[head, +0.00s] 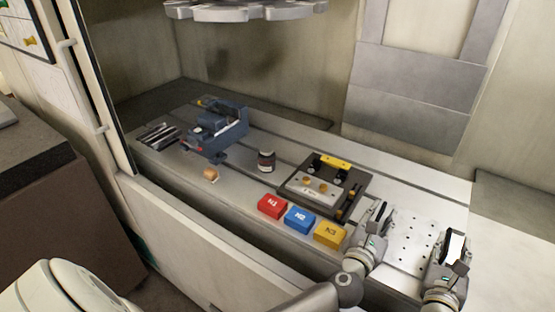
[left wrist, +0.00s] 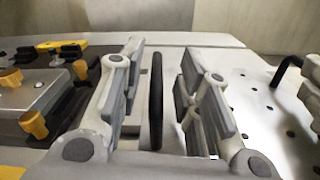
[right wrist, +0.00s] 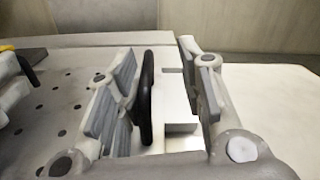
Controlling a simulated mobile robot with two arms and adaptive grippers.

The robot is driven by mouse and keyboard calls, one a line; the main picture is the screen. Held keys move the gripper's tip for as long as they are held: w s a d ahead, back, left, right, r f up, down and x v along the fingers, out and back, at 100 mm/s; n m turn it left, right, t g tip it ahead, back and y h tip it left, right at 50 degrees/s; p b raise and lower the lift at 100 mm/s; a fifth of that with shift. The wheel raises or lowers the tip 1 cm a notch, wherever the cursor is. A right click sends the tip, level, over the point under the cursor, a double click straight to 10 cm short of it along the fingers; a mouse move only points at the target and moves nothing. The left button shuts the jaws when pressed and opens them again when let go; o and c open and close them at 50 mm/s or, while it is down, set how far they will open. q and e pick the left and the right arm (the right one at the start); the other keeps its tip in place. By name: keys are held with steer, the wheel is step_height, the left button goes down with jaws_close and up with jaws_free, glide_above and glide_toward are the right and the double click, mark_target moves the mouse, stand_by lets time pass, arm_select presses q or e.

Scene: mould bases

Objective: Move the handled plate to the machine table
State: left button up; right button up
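The handled plate (head: 412,238) is a light grey plate with rows of small holes. It lies flat over the right part of the machine table (head: 250,190), but I cannot tell whether it touches it. My left gripper (head: 382,216) is open around the black handle (left wrist: 156,100) on the plate's left side, with gaps on both sides. My right gripper (head: 456,250) is open around the other black handle (right wrist: 146,98), which is close to its left finger. The plate's handles are mostly hidden by the grippers in the head view.
A dark fixture (head: 325,185) with yellow knobs stands just left of my left gripper. Red (head: 272,206), blue (head: 299,219) and yellow (head: 330,233) boxes line the front edge. A blue-grey vise (head: 215,130) and a dark jar (head: 266,160) stand farther left. A tool carousel (head: 245,10) hangs above.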

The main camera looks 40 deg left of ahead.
arm_select(q)
steer(key=shift+s+d, duration=0.1)
steer(key=shift+d, duration=0.1)
arm_select(e)
steer(key=shift+a, duration=0.1)
arm_select(q)
steer(key=shift+s+f, duration=0.1)
steer(key=shift+s, duration=0.15)
steer(key=s, duration=1.1)
steer(key=shift+s, duration=0.2)
arm_select(e)
steer(key=shift+s, duration=0.1)
steer(key=s, duration=1.2)
